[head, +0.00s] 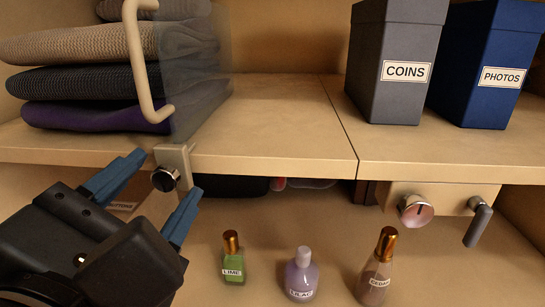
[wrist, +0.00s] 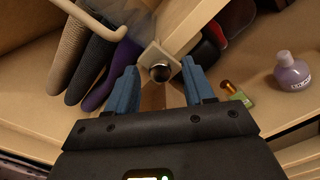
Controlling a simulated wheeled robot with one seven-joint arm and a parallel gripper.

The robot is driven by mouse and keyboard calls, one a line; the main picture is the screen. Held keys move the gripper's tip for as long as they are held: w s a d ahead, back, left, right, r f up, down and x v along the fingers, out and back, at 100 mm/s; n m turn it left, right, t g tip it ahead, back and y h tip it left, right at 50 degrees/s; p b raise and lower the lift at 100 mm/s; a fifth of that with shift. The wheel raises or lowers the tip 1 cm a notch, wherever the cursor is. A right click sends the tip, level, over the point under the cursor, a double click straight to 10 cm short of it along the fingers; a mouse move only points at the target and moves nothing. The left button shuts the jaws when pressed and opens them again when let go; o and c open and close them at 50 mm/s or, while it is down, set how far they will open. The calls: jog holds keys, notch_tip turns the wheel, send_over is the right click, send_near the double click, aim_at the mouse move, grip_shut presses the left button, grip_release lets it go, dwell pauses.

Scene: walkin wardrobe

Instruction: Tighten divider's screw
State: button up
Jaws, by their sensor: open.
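The divider is a clear panel (head: 201,80) with a cream tubular frame (head: 143,60), standing on the shelf to the right of the folded clothes. Its clamp (head: 178,160) grips the shelf's front edge, and a dark round screw knob (head: 166,180) sticks out of the clamp's front. My gripper (head: 157,192) is open, with its blue fingers on either side of the knob and apart from it. In the wrist view the knob (wrist: 160,72) sits between and just beyond the fingertips (wrist: 160,80). I cannot tell how tight the screw is.
Folded clothes (head: 85,85) lie left of the divider. A grey COINS box (head: 393,50) and blue PHOTOS box (head: 487,60) stand on the shelf's right. Below are LIME (head: 233,262), LILAC (head: 301,275) and CEDAR (head: 378,270) bottles. A knob (head: 416,211) and lever (head: 478,222) sit lower right.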

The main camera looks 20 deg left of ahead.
jog(key=shift+c, duration=0.5)
grip_shut()
